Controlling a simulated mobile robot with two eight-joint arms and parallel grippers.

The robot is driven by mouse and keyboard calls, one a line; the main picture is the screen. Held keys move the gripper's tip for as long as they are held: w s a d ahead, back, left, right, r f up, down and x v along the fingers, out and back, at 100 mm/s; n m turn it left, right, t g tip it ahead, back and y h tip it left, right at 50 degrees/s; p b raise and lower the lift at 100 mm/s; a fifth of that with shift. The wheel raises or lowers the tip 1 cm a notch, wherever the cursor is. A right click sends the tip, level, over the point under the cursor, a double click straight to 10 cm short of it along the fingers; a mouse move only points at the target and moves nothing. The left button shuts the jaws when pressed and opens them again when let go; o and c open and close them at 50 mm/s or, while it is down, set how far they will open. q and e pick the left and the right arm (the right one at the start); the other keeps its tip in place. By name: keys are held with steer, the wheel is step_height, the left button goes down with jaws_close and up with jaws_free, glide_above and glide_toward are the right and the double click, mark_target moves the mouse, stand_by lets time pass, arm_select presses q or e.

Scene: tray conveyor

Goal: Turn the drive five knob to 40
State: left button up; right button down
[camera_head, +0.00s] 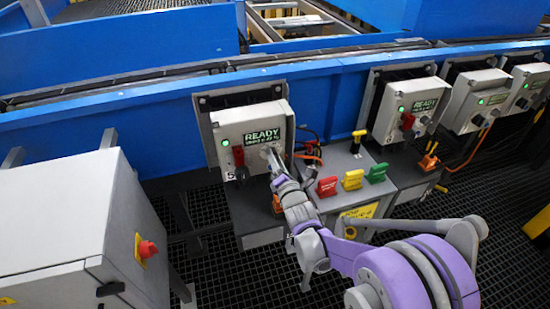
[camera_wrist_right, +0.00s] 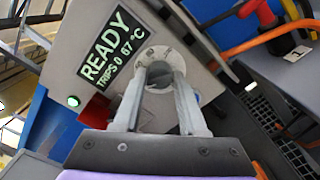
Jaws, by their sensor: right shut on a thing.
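The drive five box (camera_head: 227,128) is a light grey cabinet on the blue conveyor beam, with a "5" at its lower left. Its green display (camera_head: 263,136) reads READY; in the wrist view the display (camera_wrist_right: 112,52) also reads TRIPS 0 67 °C. The knob (camera_wrist_right: 158,70) is round and grey on a pale dial plate below the display. My right gripper (camera_head: 271,158) reaches the box front, its two fingers shut on either side of the knob. The fingers hide most of the dial, and I cannot read its setting. My left gripper is not in view.
A red switch handle (camera_head: 238,156) sits left of the knob. Red (camera_head: 327,187), yellow (camera_head: 352,180) and green (camera_head: 376,173) tags stand on a grey box to the right. More drive boxes (camera_head: 411,108) line the beam. A grey cabinet with a red button (camera_head: 147,249) stands at left.

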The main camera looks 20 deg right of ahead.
steer(key=shift+n, duration=0.7)
steer(key=c, duration=0.5)
jaws_free()
steer(key=s, duration=1)
steer(key=shift+s+d, duration=0.2)
steer(key=shift+s, duration=0.2)
